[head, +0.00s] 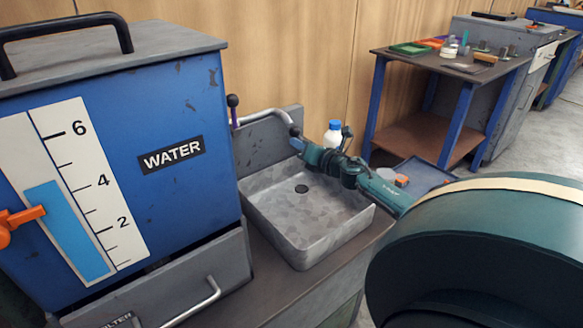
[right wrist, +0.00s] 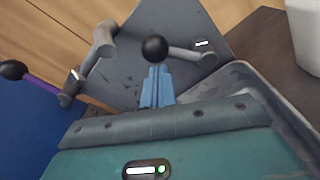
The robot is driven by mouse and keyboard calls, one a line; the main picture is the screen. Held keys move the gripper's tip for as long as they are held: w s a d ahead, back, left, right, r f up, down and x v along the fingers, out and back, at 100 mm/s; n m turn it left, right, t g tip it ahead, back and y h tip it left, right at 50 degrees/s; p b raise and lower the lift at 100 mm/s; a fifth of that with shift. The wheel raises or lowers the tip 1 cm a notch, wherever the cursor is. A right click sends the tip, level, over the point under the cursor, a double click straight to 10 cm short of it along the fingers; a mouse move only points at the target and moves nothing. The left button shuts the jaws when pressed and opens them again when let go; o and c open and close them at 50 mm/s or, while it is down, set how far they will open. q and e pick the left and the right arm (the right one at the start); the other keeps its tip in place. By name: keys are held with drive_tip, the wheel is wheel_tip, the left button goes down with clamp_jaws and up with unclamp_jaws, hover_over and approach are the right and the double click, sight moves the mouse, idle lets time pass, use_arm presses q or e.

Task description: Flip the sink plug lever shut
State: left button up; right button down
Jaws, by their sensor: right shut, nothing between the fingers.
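The grey metal sink (head: 357,212) has a dark drain hole (head: 302,188) in its floor. In the right wrist view a lever with a black ball knob (right wrist: 154,48) and a grey rod lies roughly sideways in front of the grey back panel (right wrist: 160,20); its rod runs right to a pivot with a white mark. My right gripper (head: 297,144) reaches over the sink's back part from the right. Its blue fingers (right wrist: 157,78) are shut and empty, with their tips just below the knob in that view. I cannot tell whether they touch it. My left gripper is not in view.
A grey tap pipe (head: 265,115) and a purple lever with a black knob (head: 232,101) stand left of my gripper. The blue water tank (head: 185,115) rises left of the sink. A white bottle with a blue cap (head: 333,133) stands behind my wrist.

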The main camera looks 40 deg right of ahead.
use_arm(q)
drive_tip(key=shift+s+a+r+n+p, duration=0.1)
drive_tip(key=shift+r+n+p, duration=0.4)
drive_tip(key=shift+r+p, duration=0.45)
use_arm(e)
drive_tip(key=d+m, duration=0.1)
drive_tip(key=m, duration=0.1)
drive_tip(key=d+r+m, duration=0.1)
drive_tip(key=m, duration=0.1)
drive_tip(key=r+m, duration=0.1)
drive_tip(key=shift+s+d+m, duration=0.15)
drive_tip(key=shift+d+m, duration=0.25)
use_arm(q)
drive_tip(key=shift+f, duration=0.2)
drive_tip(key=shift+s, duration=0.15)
use_arm(e)
drive_tip(key=shift+s, duration=0.15)
